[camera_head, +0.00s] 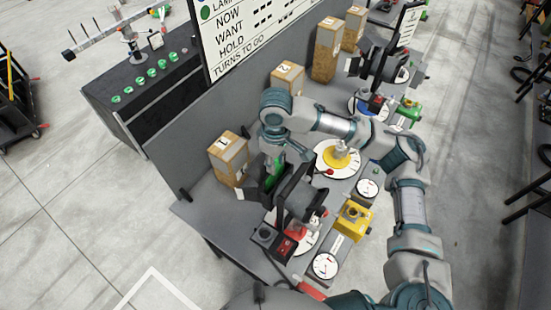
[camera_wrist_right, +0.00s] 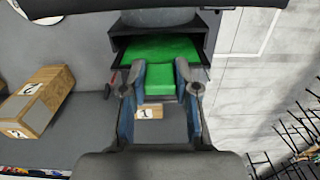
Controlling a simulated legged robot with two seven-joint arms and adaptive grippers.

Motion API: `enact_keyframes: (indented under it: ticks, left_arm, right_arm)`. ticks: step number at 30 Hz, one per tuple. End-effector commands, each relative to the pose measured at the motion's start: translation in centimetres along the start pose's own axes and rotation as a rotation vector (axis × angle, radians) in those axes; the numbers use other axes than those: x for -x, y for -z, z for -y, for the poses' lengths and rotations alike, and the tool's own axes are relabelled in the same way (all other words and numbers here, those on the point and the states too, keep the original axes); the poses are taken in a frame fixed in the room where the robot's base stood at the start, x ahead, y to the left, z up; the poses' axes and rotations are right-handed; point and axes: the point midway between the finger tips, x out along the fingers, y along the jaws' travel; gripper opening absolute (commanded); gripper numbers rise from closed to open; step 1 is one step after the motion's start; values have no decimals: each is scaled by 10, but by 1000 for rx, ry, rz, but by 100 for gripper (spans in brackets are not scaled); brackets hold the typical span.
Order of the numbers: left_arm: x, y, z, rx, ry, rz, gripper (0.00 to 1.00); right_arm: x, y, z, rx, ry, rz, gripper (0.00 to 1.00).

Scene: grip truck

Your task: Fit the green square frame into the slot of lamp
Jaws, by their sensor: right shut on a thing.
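The green square frame shows at the right gripper in the camera_head view (camera_head: 273,172), partly hidden by my wrist. In the wrist view the green frame (camera_wrist_right: 160,48) lies flat between dark edges, and my right gripper (camera_wrist_right: 162,78) is shut on its green tab, one finger on each side. The nearest lamp (camera_head: 305,205) is a dark grey body with black plates, right beside the gripper. In the wrist view its dark housing (camera_wrist_right: 207,35) surrounds the green frame on the far side. I cannot tell how deep the frame sits in the slot. My left gripper is not in view.
Cardboard box 1 (camera_head: 228,157) stands close left of the gripper, and box 2 (camera_head: 287,78) farther back. Yellow (camera_head: 352,222) and red (camera_head: 287,246) fixtures and a dial (camera_head: 325,265) are along the front of the bench. A second lamp (camera_head: 382,62) stands at the far end.

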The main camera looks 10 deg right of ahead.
Motion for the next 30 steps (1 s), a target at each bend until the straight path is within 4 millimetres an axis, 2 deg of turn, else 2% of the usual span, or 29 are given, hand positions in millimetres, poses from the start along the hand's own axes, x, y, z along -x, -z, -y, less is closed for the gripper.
enact_keyframes:
  ticks: [30]
  left_arm:
    - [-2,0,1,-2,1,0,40]
  right_arm:
    - [-31,0,0,0,0,0,0]
